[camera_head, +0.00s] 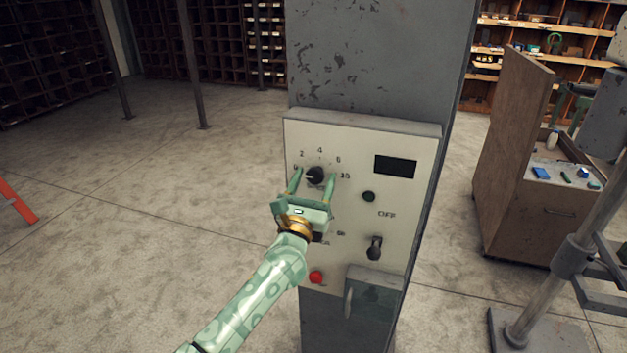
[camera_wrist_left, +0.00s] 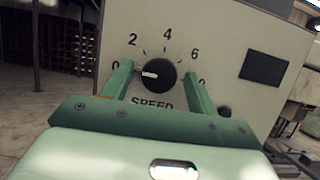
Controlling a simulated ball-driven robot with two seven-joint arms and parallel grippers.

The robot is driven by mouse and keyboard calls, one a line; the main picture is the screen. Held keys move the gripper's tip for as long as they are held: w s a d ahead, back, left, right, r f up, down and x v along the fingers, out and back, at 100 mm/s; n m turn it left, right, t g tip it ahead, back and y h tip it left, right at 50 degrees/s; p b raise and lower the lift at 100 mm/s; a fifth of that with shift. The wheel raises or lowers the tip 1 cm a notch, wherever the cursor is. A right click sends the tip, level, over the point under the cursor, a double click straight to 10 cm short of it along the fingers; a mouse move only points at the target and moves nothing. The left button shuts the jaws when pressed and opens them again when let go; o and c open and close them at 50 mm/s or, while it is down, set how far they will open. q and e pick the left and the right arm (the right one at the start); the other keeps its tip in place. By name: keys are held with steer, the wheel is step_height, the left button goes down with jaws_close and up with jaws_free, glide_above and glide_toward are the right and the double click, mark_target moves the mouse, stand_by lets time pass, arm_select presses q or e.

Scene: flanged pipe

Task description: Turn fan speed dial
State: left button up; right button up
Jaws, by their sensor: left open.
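The black speed dial (camera_head: 315,175) is on the upper left of a cream control panel (camera_head: 345,145), with a printed number scale around it. My left gripper (camera_head: 313,186) is in front of the panel, open, with one finger on each side of the dial. In the left wrist view its fingers (camera_wrist_left: 158,84) stand apart from the dial's sides, with gaps visible. My right gripper is not in view.
The panel also carries a dark display (camera_head: 396,167), a dark green button (camera_head: 368,196), a black toggle switch (camera_head: 374,248) and a red button (camera_head: 316,277). It is mounted on a grey column (camera_head: 380,60). A wooden cabinet (camera_head: 515,150) stands to the right. The floor at left is mostly clear.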

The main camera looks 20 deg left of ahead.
arm_select(q)
steer(key=shift+a, duration=0.1)
steer(key=shift+c, duration=0.7)
steer(key=c, duration=0.8)
steer(key=shift+c, duration=0.2)
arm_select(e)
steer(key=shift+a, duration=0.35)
